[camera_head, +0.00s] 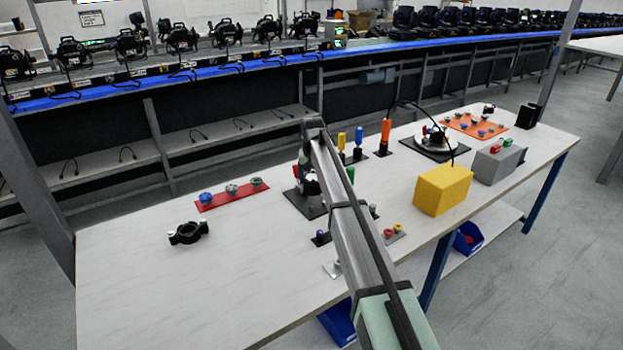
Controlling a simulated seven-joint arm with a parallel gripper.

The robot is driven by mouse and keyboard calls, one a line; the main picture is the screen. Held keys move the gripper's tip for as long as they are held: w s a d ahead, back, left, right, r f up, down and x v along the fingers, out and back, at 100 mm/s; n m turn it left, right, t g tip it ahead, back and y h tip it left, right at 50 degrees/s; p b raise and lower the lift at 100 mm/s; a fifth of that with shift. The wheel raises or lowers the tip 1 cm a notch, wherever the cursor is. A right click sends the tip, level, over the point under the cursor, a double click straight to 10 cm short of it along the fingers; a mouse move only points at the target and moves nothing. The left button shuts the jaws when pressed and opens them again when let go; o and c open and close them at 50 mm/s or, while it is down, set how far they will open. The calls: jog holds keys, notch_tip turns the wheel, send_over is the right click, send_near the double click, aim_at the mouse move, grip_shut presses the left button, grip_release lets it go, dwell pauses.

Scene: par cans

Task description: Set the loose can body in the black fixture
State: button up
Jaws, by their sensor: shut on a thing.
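My arm reaches up from the bottom right and bends down at its far end. My gripper (309,182) is low over the left black square plate, partly hidden behind my arm. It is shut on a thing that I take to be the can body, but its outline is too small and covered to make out. The black fixture (303,206) appears as this dark square base on the table, its right part behind my arm. I cannot tell whether the can body touches it or is seated in it.
A red strip (232,194) with several knobs and a black clamp (188,233) lie left. Orange and yellow upright tools (385,136) stand behind. A yellow box (444,188), grey box (497,161), second black plate (440,152) and orange mat (474,125) are right. The left tabletop is mostly clear.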

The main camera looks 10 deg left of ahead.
aim_at(313, 191)
jog(key=shift+m, duration=1.1)
jog(key=shift+f, duration=0.1)
jog(key=shift+f, duration=2.75)
jog(key=shift+f, duration=0.15)
jog(key=o, duration=1.1)
jog(key=shift+o, duration=1.3)
